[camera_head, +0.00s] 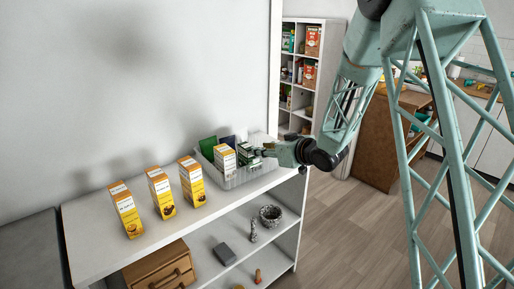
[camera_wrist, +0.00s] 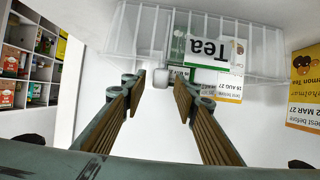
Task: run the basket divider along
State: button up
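A clear ribbed basket (camera_head: 238,181) stands at the right end of the top shelf, and its wall (camera_wrist: 122,35) fills the top of the wrist view. A pale upright piece with a rounded knob (camera_wrist: 161,77), perhaps the divider, shows beside a green and white Tea box (camera_wrist: 208,50). In the head view the basket holds an orange and white box (camera_head: 225,159), a green panel or pack (camera_head: 208,147) and a dark pack (camera_head: 229,142). My gripper (camera_wrist: 160,84) is open at the basket's right side, its fingertips on either side of the knob with gaps visible.
Three yellow cartons (camera_head: 125,211) (camera_head: 162,194) (camera_head: 192,182) stand left of the basket on the white shelf (camera_head: 90,230). A wooden drawer box (camera_head: 160,268), a bowl (camera_head: 271,215) and small items sit below. Floor on the right is free.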

jog(key=c, duration=0.7)
jog(key=shift+w+d, duration=0.1)
jog(key=shift+w+d+p, duration=0.8)
jog(key=shift+w+d, duration=0.5)
jog(key=shift+d, duration=0.15)
jog(key=o, duration=0.7)
jog(key=shift+s+d, duration=0.1)
jog(key=shift+d, duration=0.05)
jog(key=shift+p+v, duration=0.3)
jog(key=shift+v, duration=2.55)
jog(key=shift+s+r, duration=0.1)
